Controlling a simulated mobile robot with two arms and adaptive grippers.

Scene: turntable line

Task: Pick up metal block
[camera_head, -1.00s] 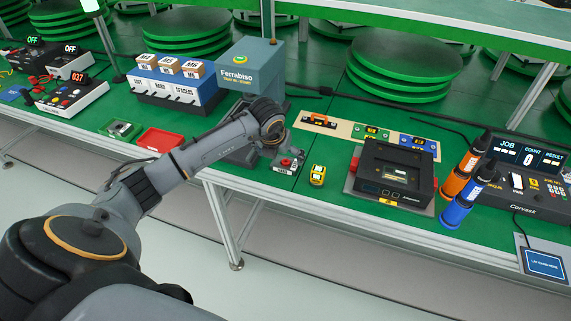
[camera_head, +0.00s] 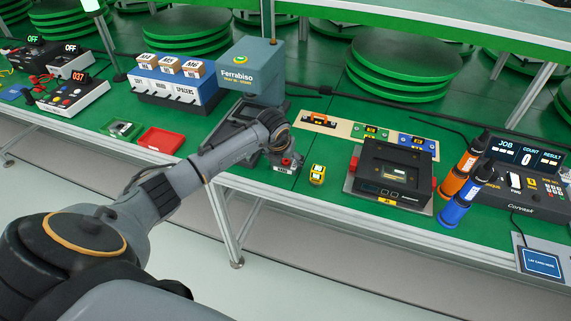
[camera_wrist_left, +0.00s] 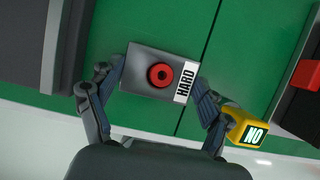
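The metal block (camera_wrist_left: 141,66) is a grey rectangular piece with a red round knob on top and a white label reading HARD. In the head view it shows at the table's front edge, its red knob (camera_head: 286,162) just below my left wrist. My left gripper (camera_wrist_left: 155,77) is over the block, with one finger on each side of it in the wrist view. The fingers are spread about the block's width; firm contact on both sides does not show. In the head view my arm partly hides the gripper and block. My right gripper is not in view.
A yellow device (camera_head: 317,175) stands close to the right of the block; its display reads NO in the wrist view (camera_wrist_left: 247,129). A black machine (camera_head: 394,172) is farther right. A red tray (camera_head: 161,140) lies to the left. A grey-blue Ferrabiso unit (camera_head: 250,66) rises behind.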

